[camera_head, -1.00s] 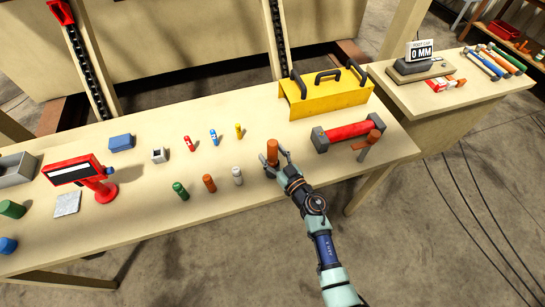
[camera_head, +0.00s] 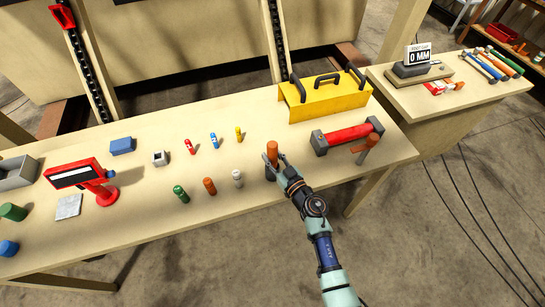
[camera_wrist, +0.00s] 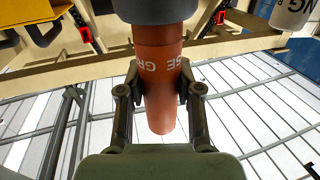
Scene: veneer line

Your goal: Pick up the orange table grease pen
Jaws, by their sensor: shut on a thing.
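My gripper (camera_head: 272,160) is shut on the orange table grease pen (camera_head: 272,147), with one finger on each side of its body. The pen is a thick orange cylinder and looks upright at the front half of the table. In the wrist view, the pen (camera_wrist: 160,75) shows pale, inverted lettering, partly hidden, and a dark grey part at its upper end in the picture. My gripper's fingers (camera_wrist: 160,90) press on both its sides there. I cannot tell whether the pen touches the table.
A yellow toolbox (camera_head: 325,98) stands behind my gripper. A red-and-grey tool (camera_head: 348,136) and an orange-headed one (camera_head: 368,142) lie to the right. A white (camera_head: 237,179), a shorter orange (camera_head: 209,186) and a green cylinder (camera_head: 180,194) stand left. A red device (camera_head: 85,178) is farther left.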

